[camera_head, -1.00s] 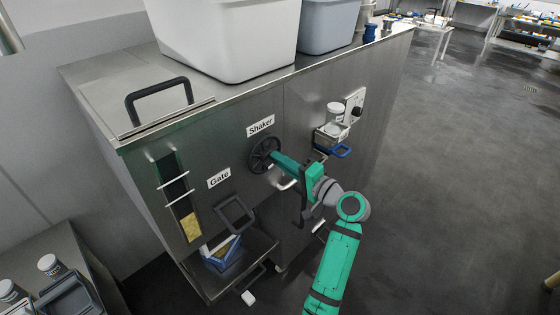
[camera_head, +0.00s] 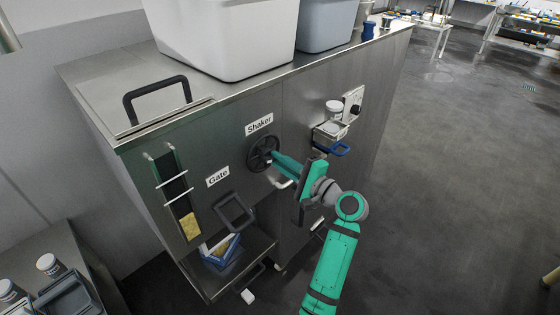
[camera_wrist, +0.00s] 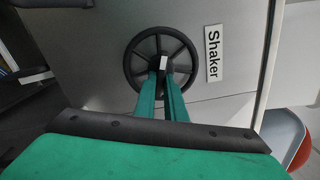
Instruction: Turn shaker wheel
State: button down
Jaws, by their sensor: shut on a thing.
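The shaker wheel (camera_head: 262,153) is a black spoked handwheel on the steel cabinet front, just below the "Shaker" label (camera_head: 259,124). In the wrist view the wheel (camera_wrist: 130,68) faces me, with the label (camera_wrist: 213,53) to its right. My gripper (camera_head: 275,157) reaches the wheel from the right in the head view. Its two green fingers (camera_wrist: 163,72) are shut on a small light-topped part at the wheel's middle. The exact contact is partly hidden by the fingertips.
The steel cabinet also bears a "Gate" label (camera_head: 218,176), a dark square handle (camera_head: 234,212), a blue-handled holder (camera_head: 340,149) with a jar, and a black knob (camera_head: 356,110). Large bins (camera_head: 225,35) stand on top. Open floor (camera_head: 450,180) lies to the right.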

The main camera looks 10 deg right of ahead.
dwell(0.3)
jog(key=c, duration=1.8)
grip_release()
jog(key=shift+d, duration=0.1)
jog(key=shift+s, duration=0.1)
jog(key=v, duration=1)
jog(key=shift+s, duration=0.15)
